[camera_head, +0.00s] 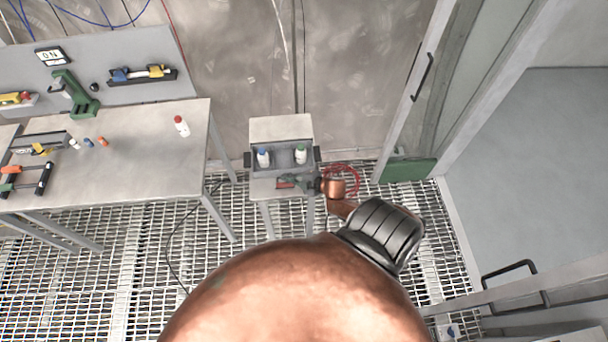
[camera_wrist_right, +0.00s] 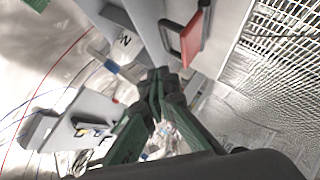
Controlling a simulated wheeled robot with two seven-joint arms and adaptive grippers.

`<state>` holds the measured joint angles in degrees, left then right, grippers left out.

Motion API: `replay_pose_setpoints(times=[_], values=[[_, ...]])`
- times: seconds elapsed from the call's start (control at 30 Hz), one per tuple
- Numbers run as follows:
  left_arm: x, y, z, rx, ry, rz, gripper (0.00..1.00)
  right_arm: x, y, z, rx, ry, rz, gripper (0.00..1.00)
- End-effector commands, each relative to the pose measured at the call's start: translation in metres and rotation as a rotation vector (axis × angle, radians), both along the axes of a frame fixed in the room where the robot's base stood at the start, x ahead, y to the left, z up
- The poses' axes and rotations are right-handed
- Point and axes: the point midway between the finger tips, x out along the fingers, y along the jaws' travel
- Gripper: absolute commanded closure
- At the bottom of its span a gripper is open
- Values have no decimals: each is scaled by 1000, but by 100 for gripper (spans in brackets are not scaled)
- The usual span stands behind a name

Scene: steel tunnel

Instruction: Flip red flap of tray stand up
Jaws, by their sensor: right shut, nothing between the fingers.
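The red flap (camera_head: 285,183) is at the stand's front, partly hidden by my right gripper. It shows larger in the right wrist view (camera_wrist_right: 192,38), beside a dark frame on the grey stand. My right gripper (camera_head: 303,181) is at the front of the stand, next to the flap. In the right wrist view its green fingers (camera_wrist_right: 160,84) meet at dark tips, shut and empty. Contact with the flap cannot be told. My left gripper is not in view.
A grey workbench (camera_head: 140,150) with bottles and tools is on the left. A red cable (camera_head: 347,172) lies coiled right of the stand. A door (camera_head: 422,80) and a green block (camera_head: 408,169) are farther right. The floor is metal grating.

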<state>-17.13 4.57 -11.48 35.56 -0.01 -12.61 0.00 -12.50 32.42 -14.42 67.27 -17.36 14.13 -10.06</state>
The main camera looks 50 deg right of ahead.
Motion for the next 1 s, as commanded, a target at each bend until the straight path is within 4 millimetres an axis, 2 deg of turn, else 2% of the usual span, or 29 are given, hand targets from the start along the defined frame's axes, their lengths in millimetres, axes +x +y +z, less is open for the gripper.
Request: replay_pose_setpoints(times=[0.03, 0.2, 0.43, 0.63, 1.0], values=[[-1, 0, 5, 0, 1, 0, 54, -9, -2, 9, -2, 1, 1, 100], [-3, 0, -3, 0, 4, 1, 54, -40, -9, 29, -3, 2, 3, 100], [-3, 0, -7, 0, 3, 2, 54, -68, -17, 52, 0, 0, 3, 100], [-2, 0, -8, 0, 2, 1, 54, -77, -19, 60, 0, 0, 2, 100], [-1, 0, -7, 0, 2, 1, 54, -77, -19, 61, 0, 0, 2, 100]])
